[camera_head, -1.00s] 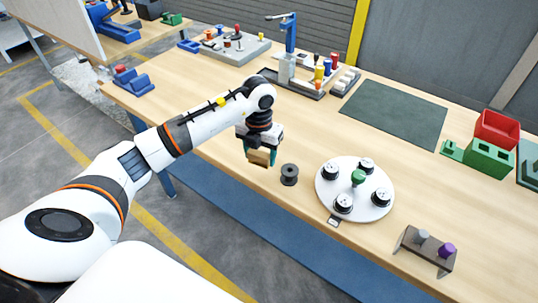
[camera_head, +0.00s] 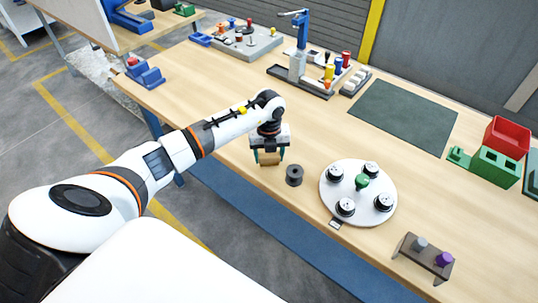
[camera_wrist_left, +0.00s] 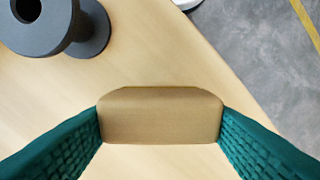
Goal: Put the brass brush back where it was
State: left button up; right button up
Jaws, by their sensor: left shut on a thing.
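My left gripper (camera_head: 269,157) is shut on the brass brush (camera_head: 270,158), a tan block with rounded corners. In the left wrist view the brush (camera_wrist_left: 160,116) sits between the two green fingers, with the wooden table behind it. The gripper is near the table's front edge, just left of a dark grey spool (camera_head: 294,175). I cannot tell whether the brush touches the table. My right gripper is not in view.
A white round turntable (camera_head: 358,213) with several black-and-white spools stands right of the grey spool. A small bracket (camera_head: 425,257) with grey and purple pegs is at the front right. A dark green mat (camera_head: 402,117) lies behind. Red (camera_head: 507,135) and green (camera_head: 494,166) bins stand far right.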

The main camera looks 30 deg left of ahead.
pick_arm(q)
jog(key=shift+f, duration=0.6)
jog(key=shift+f, duration=0.15)
jog(key=o, duration=0.9)
jog(key=shift+o, duration=0.2)
